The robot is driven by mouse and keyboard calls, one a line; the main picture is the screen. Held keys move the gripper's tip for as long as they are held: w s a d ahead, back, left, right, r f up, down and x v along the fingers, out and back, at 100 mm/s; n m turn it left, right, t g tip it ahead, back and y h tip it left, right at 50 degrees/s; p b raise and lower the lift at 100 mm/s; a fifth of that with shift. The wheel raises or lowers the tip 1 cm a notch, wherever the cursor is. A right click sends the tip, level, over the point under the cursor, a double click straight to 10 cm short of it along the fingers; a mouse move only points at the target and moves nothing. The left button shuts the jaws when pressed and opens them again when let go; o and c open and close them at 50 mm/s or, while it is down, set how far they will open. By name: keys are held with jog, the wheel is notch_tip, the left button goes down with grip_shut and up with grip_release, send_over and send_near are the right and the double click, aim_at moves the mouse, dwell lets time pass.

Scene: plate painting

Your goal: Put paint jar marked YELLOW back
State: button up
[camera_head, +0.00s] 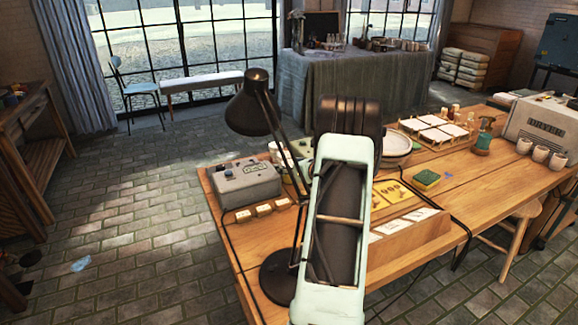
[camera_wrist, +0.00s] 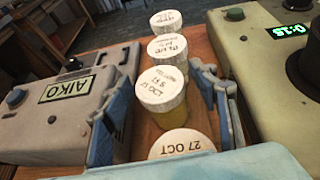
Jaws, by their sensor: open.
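In the wrist view, a jar with a white lid and yellow body (camera_wrist: 160,88) stands between the fingers of my gripper (camera_wrist: 158,98). The writing on its lid is upside down and only partly legible. My gripper is open, with one blue finger on each side of this jar; I cannot tell whether either touches it. A nearer white lid marked 27 OCT (camera_wrist: 182,144) lies low between the fingers, partly hidden by my gripper.
More white-lidded jars (camera_wrist: 168,48) stand in a row behind. A grey box marked AIKO (camera_wrist: 75,98) is close on the left, a greenish device with a green display (camera_wrist: 265,60) on the right. In the head view, a black lamp (camera_head: 255,105) stands beside my arm on the wooden table (camera_head: 335,290).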

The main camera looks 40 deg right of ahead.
jog(key=shift+r+p, duration=0.25)
jog(key=shift+p, duration=0.05)
jog(key=v, duration=1.2)
jog(key=shift+f, duration=0.15)
